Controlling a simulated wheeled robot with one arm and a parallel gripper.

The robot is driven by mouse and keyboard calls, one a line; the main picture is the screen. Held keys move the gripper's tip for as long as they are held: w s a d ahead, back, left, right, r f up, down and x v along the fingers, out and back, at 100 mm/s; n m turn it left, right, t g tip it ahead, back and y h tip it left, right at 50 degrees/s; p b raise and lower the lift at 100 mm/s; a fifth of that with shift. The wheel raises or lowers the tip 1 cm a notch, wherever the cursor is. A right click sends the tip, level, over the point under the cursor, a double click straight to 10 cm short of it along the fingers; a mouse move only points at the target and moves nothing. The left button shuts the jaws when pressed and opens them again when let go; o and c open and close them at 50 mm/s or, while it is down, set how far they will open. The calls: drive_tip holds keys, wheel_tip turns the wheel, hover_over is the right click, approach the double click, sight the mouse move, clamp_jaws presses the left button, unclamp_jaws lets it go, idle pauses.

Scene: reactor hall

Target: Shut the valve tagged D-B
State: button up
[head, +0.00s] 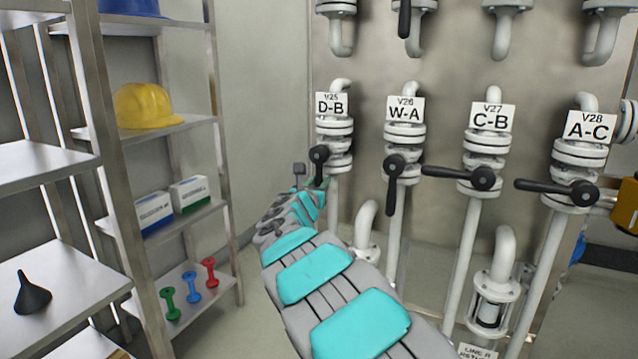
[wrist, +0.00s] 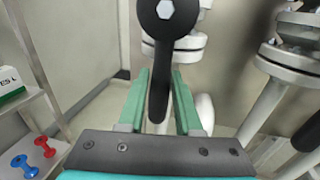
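The valve under the tag D-B (head: 331,103) has a black lever handle (head: 319,160) that points down, along its white pipe. My gripper (head: 318,184) is at the lower part of this handle. In the wrist view the black handle (wrist: 160,80) hangs from its round hub with a bolt. It lies between the two green fingers of my gripper (wrist: 160,75), which stand apart with a gap on each side of it. Part of the fingers is hidden by my arm in the head view.
To the right, the W-A handle (head: 394,170) points down, while the C-B handle (head: 460,176) and A-C handle (head: 557,190) point left. A shelf rack (head: 165,130) with a yellow helmet (head: 146,106) stands at left. A bare wall lies between.

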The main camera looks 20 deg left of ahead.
clamp_jaws()
idle(1.0)
